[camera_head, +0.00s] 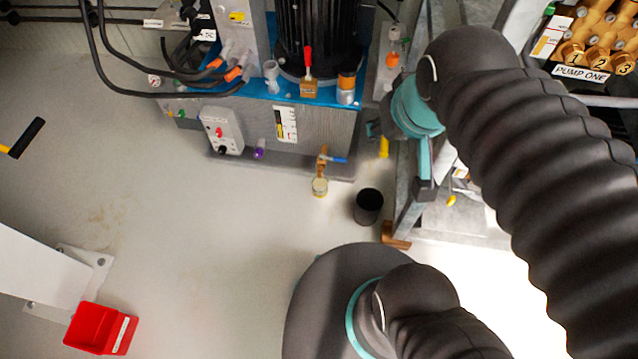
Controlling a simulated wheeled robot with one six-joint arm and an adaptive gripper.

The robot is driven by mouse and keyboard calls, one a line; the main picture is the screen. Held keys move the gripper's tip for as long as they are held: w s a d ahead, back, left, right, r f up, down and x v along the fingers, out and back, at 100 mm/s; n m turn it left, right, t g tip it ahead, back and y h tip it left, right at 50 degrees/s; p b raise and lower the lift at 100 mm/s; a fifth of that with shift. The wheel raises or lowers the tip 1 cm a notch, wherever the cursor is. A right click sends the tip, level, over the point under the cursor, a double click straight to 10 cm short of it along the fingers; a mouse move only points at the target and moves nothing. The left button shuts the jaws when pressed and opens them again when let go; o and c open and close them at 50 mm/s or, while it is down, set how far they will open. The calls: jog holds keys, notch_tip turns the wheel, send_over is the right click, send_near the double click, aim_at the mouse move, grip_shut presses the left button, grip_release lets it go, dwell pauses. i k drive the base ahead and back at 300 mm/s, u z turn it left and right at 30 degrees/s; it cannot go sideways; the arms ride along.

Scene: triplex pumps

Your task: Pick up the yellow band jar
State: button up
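A small clear jar with a yellowish band (320,187) stands upright on the grey floor, just below a brass tap with a blue handle (328,159) on the front of the pump's tank. My black-sleeved arm comes in from the right. Its teal wrist is to the upper right of the jar, well apart from it. My gripper (375,130) shows only as small dark parts at the wrist's left side, mostly hidden. I cannot tell whether it is open or shut. Nothing is seen held.
A black cup (368,206) stands on the floor right of the jar. The grey tank (330,128) with a blue top is behind it. A metal frame (409,215) rises at the right. A red bin (100,328) is at lower left. The floor left of the jar is clear.

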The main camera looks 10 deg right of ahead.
aim_at(320, 186)
jog(key=u, duration=0.5)
jog(key=k, duration=1.2)
jog(key=u, duration=1.2)
jog(key=i, duration=0.8)
jog(key=z, duration=0.45)
jog(key=i, duration=0.85)
jog(key=z, duration=0.8)
